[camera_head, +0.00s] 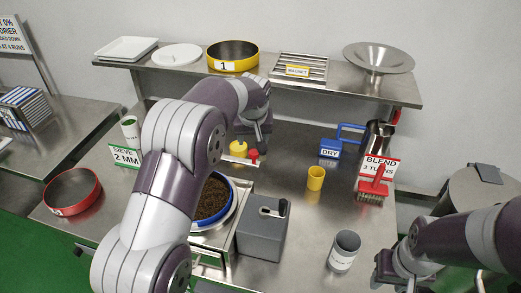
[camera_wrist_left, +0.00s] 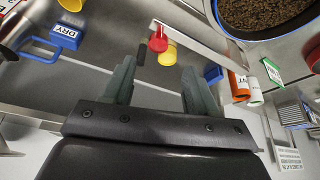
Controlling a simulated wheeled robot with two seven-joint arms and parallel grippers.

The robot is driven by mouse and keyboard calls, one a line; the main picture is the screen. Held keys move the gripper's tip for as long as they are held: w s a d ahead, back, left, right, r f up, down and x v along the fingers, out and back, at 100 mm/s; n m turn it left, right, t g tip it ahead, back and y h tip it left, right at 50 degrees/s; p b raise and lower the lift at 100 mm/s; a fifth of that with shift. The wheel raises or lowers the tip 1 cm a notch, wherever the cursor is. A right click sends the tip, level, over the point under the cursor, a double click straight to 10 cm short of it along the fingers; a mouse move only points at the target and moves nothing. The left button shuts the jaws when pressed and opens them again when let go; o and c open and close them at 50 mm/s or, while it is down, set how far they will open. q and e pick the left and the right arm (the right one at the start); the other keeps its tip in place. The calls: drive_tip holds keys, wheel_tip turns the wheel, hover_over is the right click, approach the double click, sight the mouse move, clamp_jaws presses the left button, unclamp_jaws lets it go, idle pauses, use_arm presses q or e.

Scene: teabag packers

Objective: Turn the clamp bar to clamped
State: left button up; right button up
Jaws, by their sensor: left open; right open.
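The clamp bar (camera_head: 240,161) is a pale flat bar beside the blue-rimmed sieve (camera_head: 233,207), which holds dark tea leaves. A red knob (camera_head: 253,155) is at the bar's end and a yellow knob (camera_head: 238,147) is close by. In the left wrist view the bar (camera_wrist_left: 208,46) runs along the sieve's edge, with the red knob (camera_wrist_left: 157,41) and yellow knob (camera_wrist_left: 168,55) ahead of the fingers. My left gripper (camera_wrist_left: 158,80) is open and empty, apart from the knobs. My arm hides part of the sieve. My right gripper (camera_head: 392,268) is open at the lower right.
A grey box (camera_head: 260,238) stands right of the sieve. A shelf (camera_head: 300,83) spans the back. A red-rimmed pan (camera_head: 73,191) is at left.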

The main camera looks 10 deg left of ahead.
sight(254, 152)
use_arm(q)
drive_tip(key=p+x, duration=0.2)
drive_tip(key=x, duration=0.7)
drive_tip(key=shift+w+d+p, duration=0.1)
drive_tip(key=shift+w+p, duration=0.15)
drive_tip(key=shift+p, duration=0.05)
drive_tip(key=shift+w+f, duration=0.15)
drive_tip(key=shift+f, duration=0.5)
drive_tip(key=shift+c, duration=0.3)
clamp_jaws()
